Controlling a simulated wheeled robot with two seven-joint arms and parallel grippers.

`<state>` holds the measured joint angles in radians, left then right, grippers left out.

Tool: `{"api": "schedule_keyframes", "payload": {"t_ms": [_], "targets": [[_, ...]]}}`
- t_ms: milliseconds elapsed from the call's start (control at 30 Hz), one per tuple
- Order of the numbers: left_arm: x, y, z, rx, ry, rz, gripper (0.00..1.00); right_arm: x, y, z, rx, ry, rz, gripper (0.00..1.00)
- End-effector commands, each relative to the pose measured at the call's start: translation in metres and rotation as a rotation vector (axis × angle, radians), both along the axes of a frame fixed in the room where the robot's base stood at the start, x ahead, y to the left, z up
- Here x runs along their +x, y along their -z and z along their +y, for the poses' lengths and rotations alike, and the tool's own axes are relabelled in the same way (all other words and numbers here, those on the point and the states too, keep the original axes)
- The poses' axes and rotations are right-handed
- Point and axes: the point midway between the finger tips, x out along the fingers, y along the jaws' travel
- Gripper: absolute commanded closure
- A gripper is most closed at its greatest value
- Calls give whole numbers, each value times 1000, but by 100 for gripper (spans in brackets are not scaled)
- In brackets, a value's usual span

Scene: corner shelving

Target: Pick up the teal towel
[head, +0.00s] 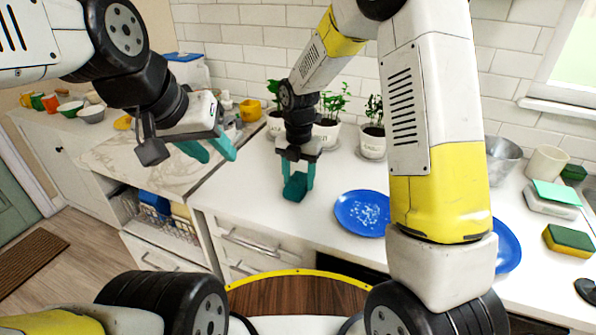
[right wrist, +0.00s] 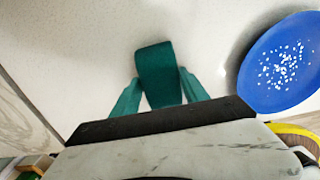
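The teal towel (head: 295,187) is a small dark teal folded piece over the white counter near its front edge. My right gripper (head: 297,178) points down at it, with one teal finger on each side. In the right wrist view the towel (right wrist: 158,70) fills the gap between the fingers and reaches past their tips. I cannot tell whether the fingers press on it, or whether it rests on the counter. My left gripper (head: 209,153) is open and empty, in the air over the counter's left part.
A blue plate (head: 362,213) with white specks lies right of the towel. Potted plants (head: 373,138) stand behind, along the tiled wall. A second blue plate (head: 508,247), a scale (head: 550,205) and a green-yellow sponge (head: 568,241) are at the right. Drawers are below the counter.

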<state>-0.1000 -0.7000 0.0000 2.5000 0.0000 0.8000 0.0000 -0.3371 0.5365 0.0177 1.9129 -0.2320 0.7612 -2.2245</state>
Motion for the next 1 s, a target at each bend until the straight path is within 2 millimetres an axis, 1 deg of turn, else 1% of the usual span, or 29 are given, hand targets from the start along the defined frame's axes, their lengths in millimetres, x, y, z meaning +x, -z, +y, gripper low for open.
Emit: {"api": "schedule_keyframes", "payload": {"t_ms": [33,100,133,367,467,567,767,800,867,967,1000], "targets": [[0,0,0,0,0,0,64,0,0,0,0,0,0,71],[0,0,0,0,0,0,64,0,0,0,0,0,0,85],[0,0,0,0,0,0,64,0,0,0,1,0,0,86],[0,0,0,0,0,0,64,0,-1,0,1,0,0,87],[0,0,0,0,0,0,64,0,-5,0,1,0,-2,87],[0,0,0,0,0,0,64,1,-13,0,2,0,-3,87],[0,0,0,0,0,0,64,0,-39,0,2,0,-4,87],[0,0,0,0,0,0,64,-10,-37,0,0,-2,0,87],[0,0,0,0,0,0,64,-24,-38,1,0,-3,0,87],[0,0,0,0,0,0,64,-49,-41,2,1,-3,0,87],[0,0,0,0,0,0,64,-60,-42,2,0,-3,0,87]]}}
